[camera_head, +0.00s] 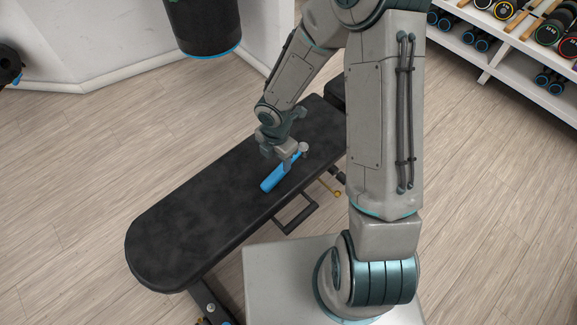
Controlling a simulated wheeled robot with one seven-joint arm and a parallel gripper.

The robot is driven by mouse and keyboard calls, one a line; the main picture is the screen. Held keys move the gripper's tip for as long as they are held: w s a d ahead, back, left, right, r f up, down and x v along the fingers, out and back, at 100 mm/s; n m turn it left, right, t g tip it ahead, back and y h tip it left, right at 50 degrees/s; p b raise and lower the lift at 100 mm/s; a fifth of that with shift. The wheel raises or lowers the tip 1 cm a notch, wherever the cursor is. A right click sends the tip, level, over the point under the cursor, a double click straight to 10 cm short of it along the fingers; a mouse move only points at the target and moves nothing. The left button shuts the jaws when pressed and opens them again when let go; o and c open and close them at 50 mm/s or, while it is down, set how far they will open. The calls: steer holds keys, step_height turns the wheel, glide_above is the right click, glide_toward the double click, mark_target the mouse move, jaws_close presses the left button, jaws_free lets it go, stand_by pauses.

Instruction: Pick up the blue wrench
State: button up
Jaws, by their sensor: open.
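The blue wrench (271,182) lies on the black padded bench (185,215). It has a blue handle pointing down-left and a grey metal head (304,148) at its upper right end. My gripper (287,165) is over the middle of the wrench, with a finger very close to its upper part. I cannot tell whether it touches the wrench. The gripper is open, and it hides part of the wrench's middle.
A black punching bag (206,25) hangs at the upper left. A white rack (500,60) with dumbbells stands at the upper right. The bench's left part is bare, and the wooden floor (80,150) around it is mostly clear.

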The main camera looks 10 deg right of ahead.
mark_target(278, 171)
step_height(278, 171, down, 8)
steer(key=b, duration=0.3)
steer(key=shift+r, duration=0.2)
steer(key=shift+r, duration=0.1)
jaws_close()
steer(key=shift+w, duration=0.1)
